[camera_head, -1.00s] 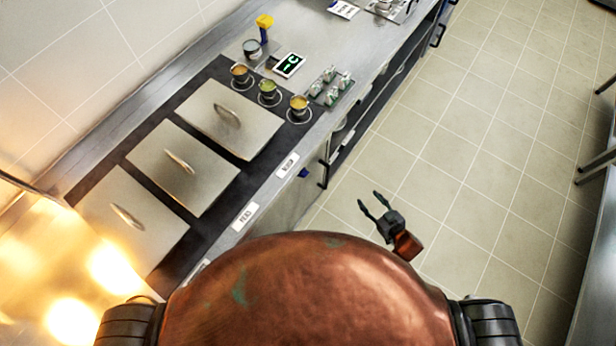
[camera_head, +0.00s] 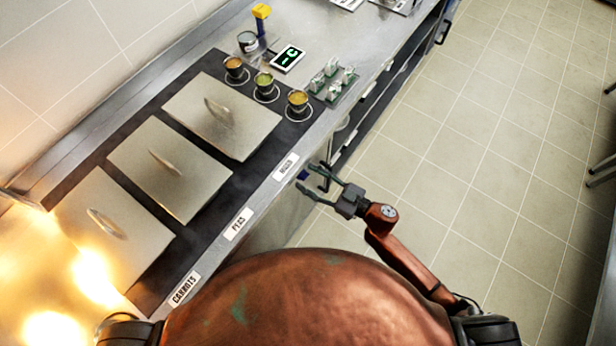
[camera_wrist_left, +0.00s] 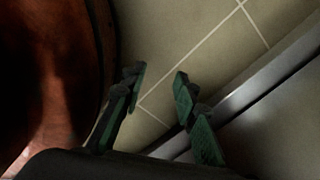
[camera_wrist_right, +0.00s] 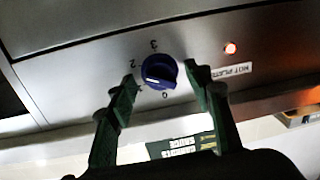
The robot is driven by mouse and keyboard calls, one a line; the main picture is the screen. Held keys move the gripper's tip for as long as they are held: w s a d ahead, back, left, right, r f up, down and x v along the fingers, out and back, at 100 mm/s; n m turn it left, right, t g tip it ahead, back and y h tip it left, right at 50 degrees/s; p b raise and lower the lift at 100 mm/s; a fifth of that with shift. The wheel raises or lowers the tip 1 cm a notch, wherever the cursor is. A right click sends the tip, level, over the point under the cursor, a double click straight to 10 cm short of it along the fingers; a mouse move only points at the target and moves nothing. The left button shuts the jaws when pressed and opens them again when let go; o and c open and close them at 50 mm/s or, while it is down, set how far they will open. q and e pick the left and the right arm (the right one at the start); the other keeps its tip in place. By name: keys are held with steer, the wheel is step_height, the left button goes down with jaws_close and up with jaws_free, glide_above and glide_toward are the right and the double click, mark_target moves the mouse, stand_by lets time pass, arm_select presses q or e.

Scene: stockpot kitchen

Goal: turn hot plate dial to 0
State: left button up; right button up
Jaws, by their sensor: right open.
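The blue hot plate dial (camera_wrist_right: 160,71) sits on the steel front panel, with the numbers 3, 2, 1 and 0 around it. Its pale pointer mark appears to face left, near the 1; the exact setting is hard to tell. A HOT PLATE label (camera_wrist_right: 231,71) and a lit red lamp (camera_wrist_right: 230,47) are to its right. In the head view the dial (camera_head: 303,174) shows small under the counter edge. My right gripper (camera_wrist_right: 158,73) is open, its fingers either side of the dial in the picture; contact is not clear. My left gripper (camera_wrist_left: 160,75) is open and empty over the floor.
The counter (camera_head: 306,135) holds three lidded pans (camera_head: 222,115), several small cups (camera_head: 264,85), a display (camera_head: 287,58) and a small green rack (camera_head: 333,82). Labels line its front edge.

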steer(key=shift+w+a, duration=0.15)
steer(key=shift+a, duration=0.1)
steer(key=shift+c, duration=0.6)
steer(key=c, duration=1)
